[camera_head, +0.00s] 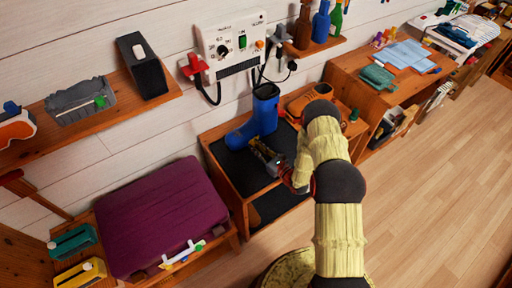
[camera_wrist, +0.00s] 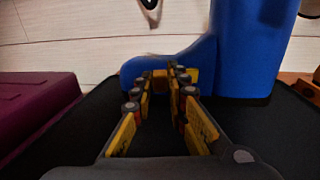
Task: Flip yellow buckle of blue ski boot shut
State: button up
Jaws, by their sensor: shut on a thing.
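The blue ski boot (camera_head: 266,112) stands upright on the black top of a low wooden bench, toe to the left. In the wrist view its blue shaft (camera_wrist: 250,50) rises at the right and its foot runs left behind my fingertips. My gripper (camera_head: 256,146) reaches in low from the right, in front of the boot's foot.
A white control box (camera_head: 236,48) with cables hangs on the wall behind. A purple case (camera_head: 165,215) lies at the left. The black bench top (camera_wrist: 75,125) is bare around my fingers.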

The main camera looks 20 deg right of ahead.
grip_shut()
jog(key=shift+a, duration=0.1)
jog(key=shift+w+a+m+t+h, duration=0.15)
jog(key=shift+a+m+t+h, duration=0.15)
jog(key=shift+m+h, duration=0.3)
jog(key=shift+w+a+m+t+h, duration=0.15)
jog(key=shift+m+t+h, duration=0.2)
jog(key=shift+h, duration=0.55)
jog(key=o, duration=0.6)
grip_release()
jog(key=shift+o, duration=0.2)
